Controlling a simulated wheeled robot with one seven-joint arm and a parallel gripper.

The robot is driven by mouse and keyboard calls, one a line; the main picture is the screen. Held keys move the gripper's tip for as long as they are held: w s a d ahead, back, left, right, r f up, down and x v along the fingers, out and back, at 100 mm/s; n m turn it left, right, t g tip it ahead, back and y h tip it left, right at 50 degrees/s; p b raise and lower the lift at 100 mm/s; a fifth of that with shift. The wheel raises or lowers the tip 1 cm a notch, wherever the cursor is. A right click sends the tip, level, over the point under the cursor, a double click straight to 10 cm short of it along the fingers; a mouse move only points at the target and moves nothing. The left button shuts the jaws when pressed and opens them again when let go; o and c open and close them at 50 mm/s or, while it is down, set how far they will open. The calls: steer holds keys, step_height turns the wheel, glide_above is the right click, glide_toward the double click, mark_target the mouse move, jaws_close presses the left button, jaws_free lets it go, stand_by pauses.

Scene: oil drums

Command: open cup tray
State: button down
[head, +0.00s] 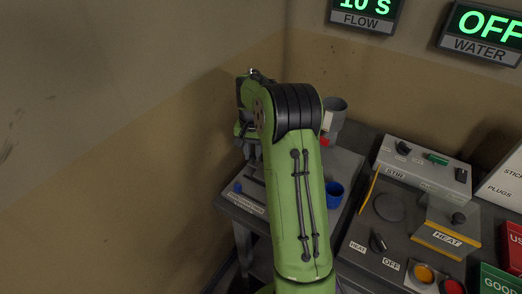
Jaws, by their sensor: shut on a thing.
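My gripper (250,150) points down behind my green arm, at the left part of a grey table unit. It is shut on a small grey part there, whose shape is mostly hidden by the arm and the fingers. A light label strip (242,201) and a small blue piece (238,187) sit on the unit's front left edge, below the gripper. I cannot make out clearly which part is the cup tray. A blue cup (335,194) stands on the grey top to the right of my arm.
A grey cylinder (335,116) stands behind my arm near a red piece. To the right is a dark bench with a STIR box (424,168), a HEAT box (447,226) and knobs. Green and red boxes stand at far right. Walls close off the left and back.

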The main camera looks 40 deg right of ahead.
steer(key=c, duration=0.9)
jaws_free()
steer(key=shift+c, duration=0.2)
step_height(320, 180, up, 16)
steer(key=p, duration=0.5)
steer(key=shift+f, duration=0.1)
